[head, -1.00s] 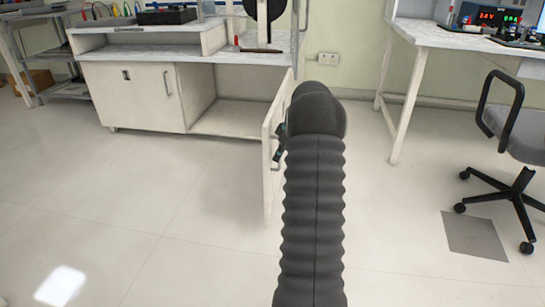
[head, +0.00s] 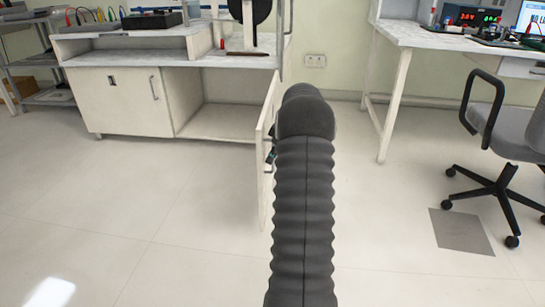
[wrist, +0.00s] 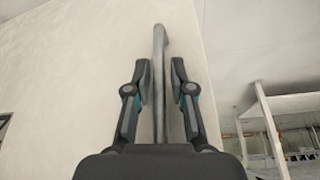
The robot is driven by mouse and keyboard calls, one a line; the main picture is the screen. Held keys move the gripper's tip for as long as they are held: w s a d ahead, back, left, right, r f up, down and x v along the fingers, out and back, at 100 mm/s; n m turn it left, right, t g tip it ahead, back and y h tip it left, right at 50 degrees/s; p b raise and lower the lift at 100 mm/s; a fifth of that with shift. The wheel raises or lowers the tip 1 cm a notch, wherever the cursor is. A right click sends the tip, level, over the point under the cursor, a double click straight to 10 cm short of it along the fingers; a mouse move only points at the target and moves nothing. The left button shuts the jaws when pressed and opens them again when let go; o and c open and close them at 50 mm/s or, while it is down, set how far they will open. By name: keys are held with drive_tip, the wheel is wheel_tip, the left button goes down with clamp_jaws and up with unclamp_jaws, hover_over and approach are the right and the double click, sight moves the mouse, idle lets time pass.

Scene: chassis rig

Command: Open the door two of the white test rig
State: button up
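The white test rig (head: 120,46) stands at the upper left of the head view. Its left door (head: 120,103) is shut, with a bar handle. Its right door (head: 265,175) stands swung out toward me, seen nearly edge-on, and the compartment (head: 222,122) behind it is open. My gripper (head: 270,158) is at the outer face of this door, mostly hidden by my dark arm. In the wrist view my gripper (wrist: 161,80) has its two fingers close on either side of a grey bar handle (wrist: 159,50), in front of the pale door face (wrist: 80,75).
A workbench (head: 440,35) with instruments stands at the right, and a wheeled office chair (head: 505,130) is in front of it. A grey shelf rack (head: 45,97) is at the far left. The floor (head: 130,210) in front of the rig is clear.

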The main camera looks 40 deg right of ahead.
drive_tip(key=v, duration=1.1)
drive_tip(key=shift+d+r, duration=0.15)
drive_tip(key=shift+r, duration=0.2)
drive_tip(key=shift+s, duration=0.1)
wheel_tip(320, 180, down, 5)
drive_tip(key=s+m+g, duration=0.1)
drive_tip(key=s+m, duration=0.1)
drive_tip(key=m, duration=0.4)
drive_tip(key=s+a+m, duration=0.3)
drive_tip(key=s+a, duration=0.1)
drive_tip(key=a, duration=0.2)
drive_tip(key=s+a+r+n+t+p, duration=0.1)
drive_tip(key=s+a+r+p, duration=0.2)
drive_tip(key=a, duration=1)
drive_tip(key=s+a+r+n+h+p, duration=0.1)
drive_tip(key=s+a+r+p, duration=0.2)
drive_tip(key=s+a+r, duration=0.6)
drive_tip(key=s+a+r+n+t+h+p, duration=0.1)
drive_tip(key=s+a+r+p, duration=0.2)
drive_tip(key=a, duration=1.5)
drive_tip(key=s+r, duration=0.3)
drive_tip(key=s, duration=0.2)
drive_tip(key=shift+s+r+t, duration=0.25)
drive_tip(key=shift+t, duration=0.05)
